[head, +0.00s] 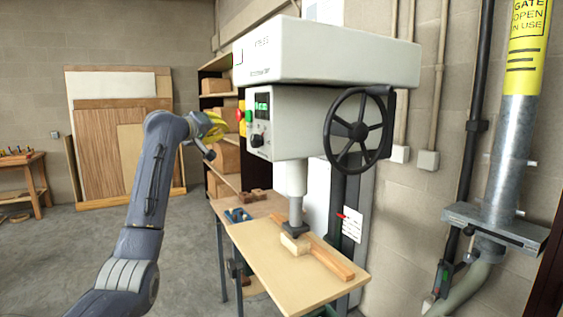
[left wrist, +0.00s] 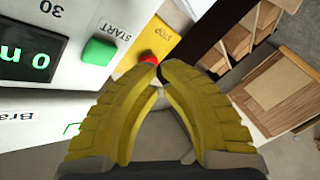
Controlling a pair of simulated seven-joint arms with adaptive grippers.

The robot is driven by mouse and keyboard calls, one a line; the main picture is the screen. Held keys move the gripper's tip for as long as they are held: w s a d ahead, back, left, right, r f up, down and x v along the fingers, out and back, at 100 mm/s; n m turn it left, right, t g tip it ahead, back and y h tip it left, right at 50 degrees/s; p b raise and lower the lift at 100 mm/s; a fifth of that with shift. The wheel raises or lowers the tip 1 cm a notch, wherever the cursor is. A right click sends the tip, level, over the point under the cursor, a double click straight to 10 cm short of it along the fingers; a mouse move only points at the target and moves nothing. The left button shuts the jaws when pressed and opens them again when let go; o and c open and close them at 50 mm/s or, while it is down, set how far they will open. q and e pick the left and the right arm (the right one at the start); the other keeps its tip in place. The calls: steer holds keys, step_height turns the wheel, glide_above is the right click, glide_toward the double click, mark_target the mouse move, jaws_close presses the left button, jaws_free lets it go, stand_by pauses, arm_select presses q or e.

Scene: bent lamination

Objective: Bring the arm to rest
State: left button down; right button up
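My left arm rises at the left of the head view, and my left gripper (head: 214,127) is at the left side of the drill press (head: 330,60). In the left wrist view its two yellow fingers (left wrist: 160,68) meet at their tips, with nothing seen between them. The tips overlap the red stop button (left wrist: 148,57) on a yellow plate (left wrist: 150,42); I cannot tell if they touch it. A green start button (left wrist: 98,51) and a lit display (left wrist: 30,52) are on the panel beside it. My right gripper is not in view.
The press's handwheel (head: 358,130) is on its right. A wood block (head: 295,243) and a long wood strip (head: 325,260) lie on the press table (head: 270,265). Shelves (head: 222,165) with boxes stand behind my gripper. The floor at the left (head: 60,250) is clear.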

arm_select(q)
steer(key=s+f+m+g+y, duration=0.1)
steer(key=s+f, duration=0.2)
steer(key=f, duration=1)
steer(key=s+f+m+g+y, duration=0.1)
steer(key=s+f+m+y, duration=0.1)
steer(key=f, duration=1.1)
steer(key=s+f+m+g+y, duration=0.1)
steer(key=s+f, duration=0.2)
steer(key=f, duration=0.9)
steer(key=s+f+m+g+y, duration=0.3)
steer(key=s+f+m, duration=0.3)
steer(key=s+f, duration=2.1)
steer(key=s+a+m+g+y, duration=0.1)
steer(key=s+a+m, duration=0.1)
steer(key=s, duration=1.1)
steer(key=s+a+m+g+y, duration=0.1)
steer(key=s+a+g+y, duration=0.1)
steer(key=s, duration=1)
steer(key=s+d+f+g+h, duration=0.1)
steer(key=s+d+f+h, duration=0.15)
steer(key=f, duration=1.45)
steer(key=s+d+f+g+h, duration=0.15)
steer(key=d+f, duration=0.25)
steer(key=f, duration=1.2)
steer(key=s+f+n+g+h, duration=0.1)
steer(key=s+f+n+g, duration=0.2)
steer(key=s+f, duration=1.6)
steer(key=shift+s+a, duration=0.15)
steer(key=shift+s, duration=0.75)
